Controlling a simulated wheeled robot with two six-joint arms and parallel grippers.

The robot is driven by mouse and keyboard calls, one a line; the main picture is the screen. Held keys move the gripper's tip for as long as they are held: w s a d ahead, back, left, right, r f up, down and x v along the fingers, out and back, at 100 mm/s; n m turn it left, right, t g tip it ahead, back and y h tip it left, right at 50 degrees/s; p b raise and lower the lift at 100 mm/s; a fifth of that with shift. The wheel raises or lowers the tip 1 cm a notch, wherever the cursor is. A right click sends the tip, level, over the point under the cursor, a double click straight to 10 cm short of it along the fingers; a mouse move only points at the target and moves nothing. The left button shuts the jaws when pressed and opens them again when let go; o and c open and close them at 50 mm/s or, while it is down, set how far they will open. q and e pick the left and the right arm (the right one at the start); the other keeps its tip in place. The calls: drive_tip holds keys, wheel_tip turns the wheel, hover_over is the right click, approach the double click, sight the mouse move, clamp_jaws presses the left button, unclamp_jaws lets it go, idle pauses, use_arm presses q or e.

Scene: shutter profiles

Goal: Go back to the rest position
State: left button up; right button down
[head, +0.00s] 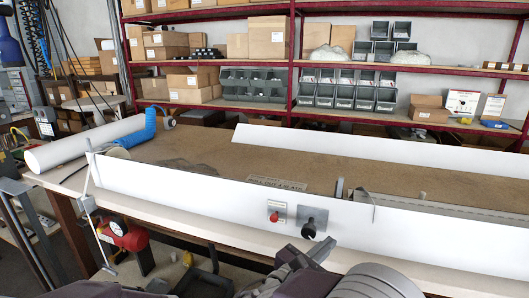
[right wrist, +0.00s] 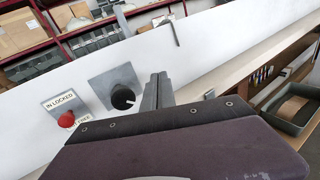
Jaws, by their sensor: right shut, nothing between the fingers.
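My right gripper (head: 318,252) is in the lower middle of the head view, in front of the white panel (head: 215,197) of the workbench. Its fingers are together and hold nothing. In the right wrist view the shut fingers (right wrist: 158,90) point at the panel, just right of the black knob (right wrist: 123,98). I cannot tell whether they touch anything. The knob also shows in the head view (head: 308,231), beside a red button (head: 274,217). My left gripper is not in view.
The workbench (head: 235,232) has a pale front edge. A white roll (head: 85,144) and a blue piece (head: 142,128) lie at its left end. Shelves with boxes and grey bins (head: 345,92) stand behind. A tray (right wrist: 292,112) is at the right in the right wrist view.

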drive_tip(key=s+d+f+m+g+y, duration=0.1)
drive_tip(key=s+d+f+m+g, duration=0.5)
drive_tip(key=d, duration=0.3)
drive_tip(key=s+d+f+m+g, duration=0.4)
drive_tip(key=s+d+g, duration=0.2)
drive_tip(key=s+d, duration=0.15)
drive_tip(key=s+a+f+m+g+y, duration=0.2)
drive_tip(key=s+a+f+m+y, duration=0.4)
drive_tip(key=s+f+m+y, duration=0.3)
drive_tip(key=w+a+m+t+y+p, duration=0.1)
drive_tip(key=w+a+m+t+y, duration=0.2)
drive_tip(key=w+a+m, duration=0.4)
wheel_tip(320, 180, up, 15)
drive_tip(key=s+p, duration=0.1)
drive_tip(key=p, duration=1.4)
drive_tip(key=shift+s+p, duration=0.15)
drive_tip(key=shift+p, duration=0.25)
